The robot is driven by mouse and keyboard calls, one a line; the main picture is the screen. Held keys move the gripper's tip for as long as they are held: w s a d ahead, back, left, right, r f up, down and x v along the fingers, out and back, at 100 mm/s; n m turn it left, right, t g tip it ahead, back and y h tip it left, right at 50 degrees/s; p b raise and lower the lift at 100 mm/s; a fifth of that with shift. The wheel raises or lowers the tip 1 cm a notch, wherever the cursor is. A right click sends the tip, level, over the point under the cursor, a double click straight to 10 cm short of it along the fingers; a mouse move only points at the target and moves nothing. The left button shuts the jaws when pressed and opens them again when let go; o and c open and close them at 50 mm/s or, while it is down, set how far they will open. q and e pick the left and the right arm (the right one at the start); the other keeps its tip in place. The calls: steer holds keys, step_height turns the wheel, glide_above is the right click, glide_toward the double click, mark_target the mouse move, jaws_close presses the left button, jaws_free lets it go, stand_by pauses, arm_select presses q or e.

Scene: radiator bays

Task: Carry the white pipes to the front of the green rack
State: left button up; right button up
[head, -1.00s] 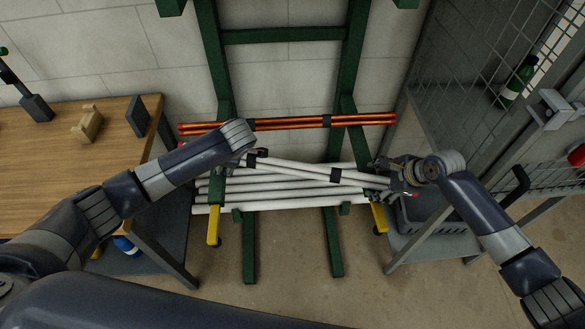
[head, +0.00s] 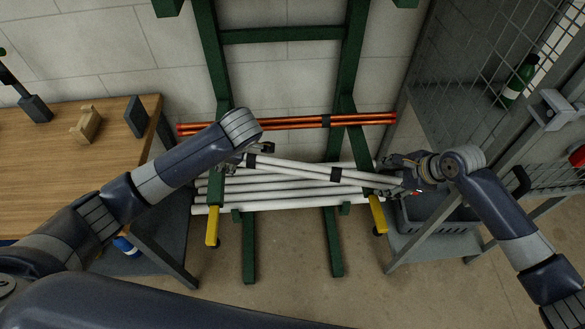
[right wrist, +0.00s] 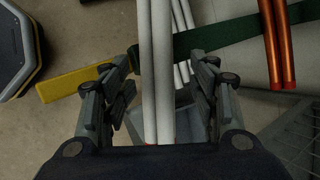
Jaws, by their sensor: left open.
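White pipes (head: 290,166) strapped together with black bands slant across the green rack (head: 249,245), their right end lower in the head view. More white pipes (head: 285,186) lie below them across the rack. My left gripper (head: 253,155) is open at the bundle's left end, partly hidden by its wrist. My right gripper (head: 405,178) is at the bundle's right end. In the right wrist view, two white pipes (right wrist: 156,60) run between the open fingers of my right gripper (right wrist: 164,70), with a visible gap on the right side.
Orange pipes (head: 290,123) lie across the rack behind. Yellow-ended rack arms (head: 212,226) stick out in front. A wooden bench (head: 60,160) stands left; a grey cart with a bin (head: 440,240) and a mesh cage (head: 470,60) stand right. The floor in front is clear.

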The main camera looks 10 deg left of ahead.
steer(key=shift+v, duration=1.9)
steer(key=shift+s+a, duration=0.25)
